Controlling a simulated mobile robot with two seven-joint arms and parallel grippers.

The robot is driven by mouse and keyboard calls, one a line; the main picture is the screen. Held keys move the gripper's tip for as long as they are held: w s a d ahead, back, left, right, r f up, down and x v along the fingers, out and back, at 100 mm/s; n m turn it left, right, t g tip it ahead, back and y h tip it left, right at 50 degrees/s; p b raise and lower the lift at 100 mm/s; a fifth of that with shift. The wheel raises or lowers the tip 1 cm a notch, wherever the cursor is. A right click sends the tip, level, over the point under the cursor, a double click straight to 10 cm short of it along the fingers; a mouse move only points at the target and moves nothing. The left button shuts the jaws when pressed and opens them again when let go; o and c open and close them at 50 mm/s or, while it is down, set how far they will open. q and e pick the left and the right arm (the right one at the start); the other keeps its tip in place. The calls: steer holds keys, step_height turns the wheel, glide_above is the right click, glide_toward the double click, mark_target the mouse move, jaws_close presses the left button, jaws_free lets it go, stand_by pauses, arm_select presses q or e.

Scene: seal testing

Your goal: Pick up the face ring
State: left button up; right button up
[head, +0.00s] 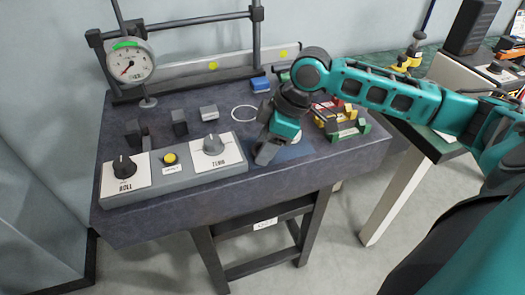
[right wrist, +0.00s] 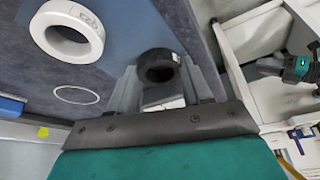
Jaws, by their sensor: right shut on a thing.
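My right gripper (head: 262,155) is low over the front right part of the dark grey table, by a blue mat (head: 292,153). In the right wrist view its two fingers (right wrist: 160,90) are shut on a dark ring (right wrist: 143,70), which I take for the face ring. The ring's round opening faces the camera. In the head view the gripper hides this ring. A thick white ring (right wrist: 66,31) with small print lies beside it on the mat, apart from the fingers.
A control box (head: 185,172) with two knobs and a yellow button lies left of the gripper. A dial gauge (head: 130,62) on a black frame stands behind it. Coloured holders (head: 340,122) stand at the right. A thin white circle (head: 243,113) marks bare tabletop.

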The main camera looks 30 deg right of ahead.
steer(key=c, duration=0.4)
steer(key=shift+r, duration=0.1)
